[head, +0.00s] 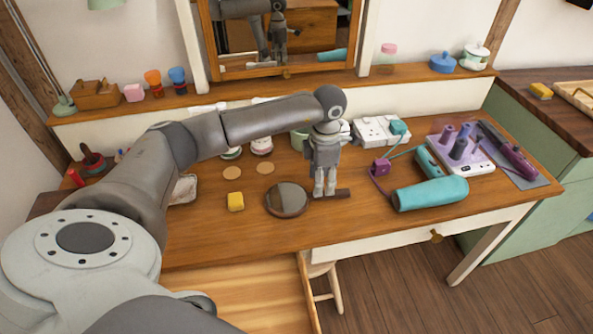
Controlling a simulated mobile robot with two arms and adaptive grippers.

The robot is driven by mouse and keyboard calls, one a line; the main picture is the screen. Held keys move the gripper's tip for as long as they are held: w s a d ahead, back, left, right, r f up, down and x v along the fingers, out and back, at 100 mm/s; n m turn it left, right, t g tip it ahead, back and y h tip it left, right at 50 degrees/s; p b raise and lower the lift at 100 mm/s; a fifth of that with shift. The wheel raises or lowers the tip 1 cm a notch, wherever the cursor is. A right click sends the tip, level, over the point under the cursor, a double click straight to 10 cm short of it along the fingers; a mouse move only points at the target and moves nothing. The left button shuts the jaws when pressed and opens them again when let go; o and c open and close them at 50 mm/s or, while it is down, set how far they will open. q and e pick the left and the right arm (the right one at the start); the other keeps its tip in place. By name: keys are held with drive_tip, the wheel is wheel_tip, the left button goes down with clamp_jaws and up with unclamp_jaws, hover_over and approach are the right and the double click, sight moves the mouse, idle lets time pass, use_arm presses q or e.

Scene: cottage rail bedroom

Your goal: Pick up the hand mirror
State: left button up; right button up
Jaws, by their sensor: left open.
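The hand mirror (287,200) lies flat on the wooden dressing table, with a round dark face and a short brown handle (334,193) pointing right. My left gripper (324,192) points down over the handle, its fingertips close to it. The gripper is open. I cannot tell from this view whether the fingers touch the handle or straddle it. My right gripper is not in view.
A yellow block (236,202) and two round tan discs lie left of the mirror. A teal hair dryer (430,193) with its cord lies to the right, near a white holder (462,160) and purple tool. The table's front edge is close.

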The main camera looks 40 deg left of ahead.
sight(308, 197)
use_arm(q)
drive_tip(key=shift+a+f, duration=0.15)
drive_tip(key=shift+f, duration=0.25)
wheel_tip(308, 197, down, 4)
drive_tip(key=shift+a+r+p, duration=0.1)
drive_tip(key=shift+r+p, duration=0.1)
drive_tip(key=shift+p, duration=0.35)
drive_tip(key=shift+f, duration=0.55)
drive_tip(key=c, duration=0.4)
clamp_jaws()
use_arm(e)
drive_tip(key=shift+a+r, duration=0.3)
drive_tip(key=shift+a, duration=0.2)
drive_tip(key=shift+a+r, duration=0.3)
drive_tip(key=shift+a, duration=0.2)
